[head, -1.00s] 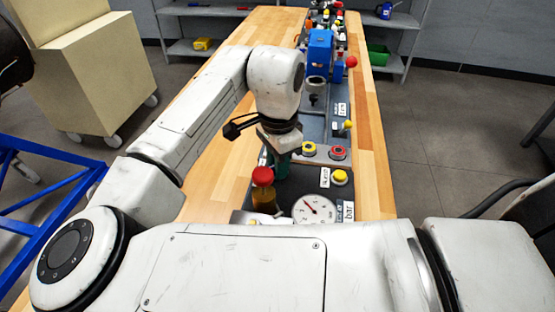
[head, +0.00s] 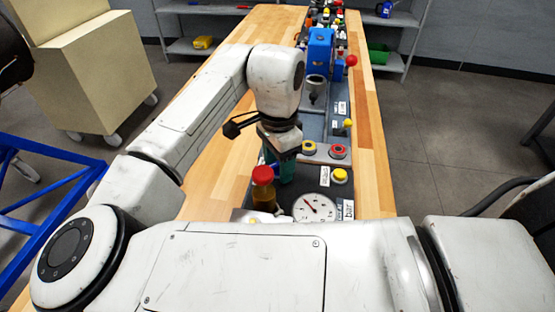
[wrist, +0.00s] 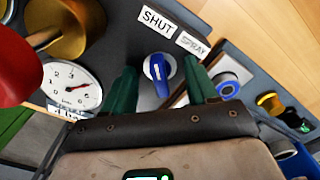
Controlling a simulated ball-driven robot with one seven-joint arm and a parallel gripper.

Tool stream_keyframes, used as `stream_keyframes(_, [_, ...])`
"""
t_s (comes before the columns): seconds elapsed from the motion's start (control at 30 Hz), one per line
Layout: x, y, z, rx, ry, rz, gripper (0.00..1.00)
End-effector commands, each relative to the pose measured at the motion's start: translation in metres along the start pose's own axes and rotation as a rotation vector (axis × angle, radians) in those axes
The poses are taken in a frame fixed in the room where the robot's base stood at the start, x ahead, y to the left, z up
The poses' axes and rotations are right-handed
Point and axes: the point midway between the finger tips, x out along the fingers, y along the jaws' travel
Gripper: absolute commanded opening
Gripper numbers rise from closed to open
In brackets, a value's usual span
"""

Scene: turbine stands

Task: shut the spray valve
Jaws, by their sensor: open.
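My gripper (wrist: 161,72) is open, with one green finger on each side of the knob; contact is not clear. In the head view my gripper (head: 279,168) is low over the panel, and the knob is hidden behind it.
A red-capped brass fitting (head: 263,190) and a pressure gauge (head: 313,208) stand close to my gripper. A yellow button (head: 340,176) is at the right. Further panels with a blue block (head: 320,50) run along the wooden bench (head: 220,165). The bench's left side is clear.

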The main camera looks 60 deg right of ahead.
Motion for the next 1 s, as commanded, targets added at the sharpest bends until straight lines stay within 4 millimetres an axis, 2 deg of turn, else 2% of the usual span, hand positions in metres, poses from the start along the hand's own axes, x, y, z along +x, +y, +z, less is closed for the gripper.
stream_keyframes(0.7, [-0.049, 0.000, 0.000, 0.000, 0.001, 0.000, 0.58])
stream_keyframes(1.0, [-0.050, 0.000, 0.000, 0.000, 0.000, 0.000, 0.58])
